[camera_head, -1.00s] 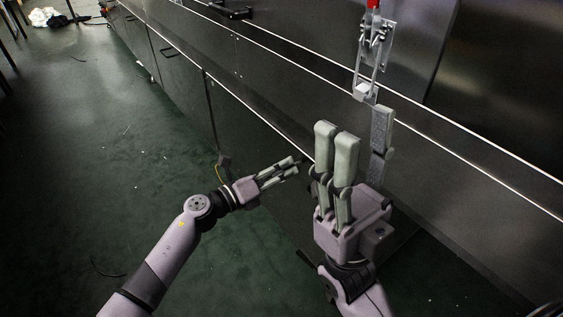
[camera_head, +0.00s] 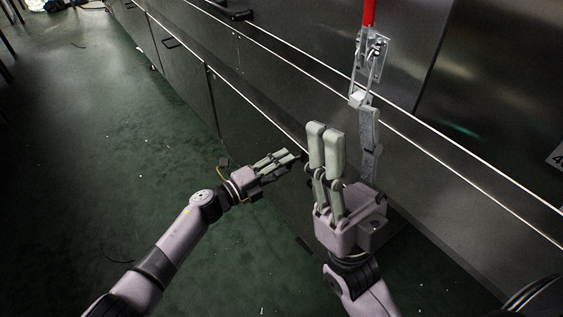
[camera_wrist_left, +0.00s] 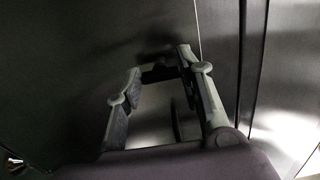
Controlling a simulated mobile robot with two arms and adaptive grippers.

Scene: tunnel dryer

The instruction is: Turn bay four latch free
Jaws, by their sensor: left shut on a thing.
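A toggle latch (camera_head: 370,55) with a red upright handle (camera_head: 369,13) is fixed to the steel front at upper right. Its lower hook (camera_head: 357,98) is just above my right gripper's fingers. My right gripper (camera_head: 345,135) is open and empty, fingers pointing up, below the latch and apart from its red handle. My left gripper (camera_head: 288,160) is by the lower steel panel, left of the right one. In the left wrist view its fingers (camera_wrist_left: 160,85) close around a dark handle (camera_wrist_left: 160,73), mostly hidden.
The long steel dryer front (camera_head: 270,110) fills the right side, with dark handles (camera_head: 170,43) further along. A label showing a 4 (camera_head: 557,156) is at the right edge. The green floor (camera_head: 110,170) to the left is mostly clear.

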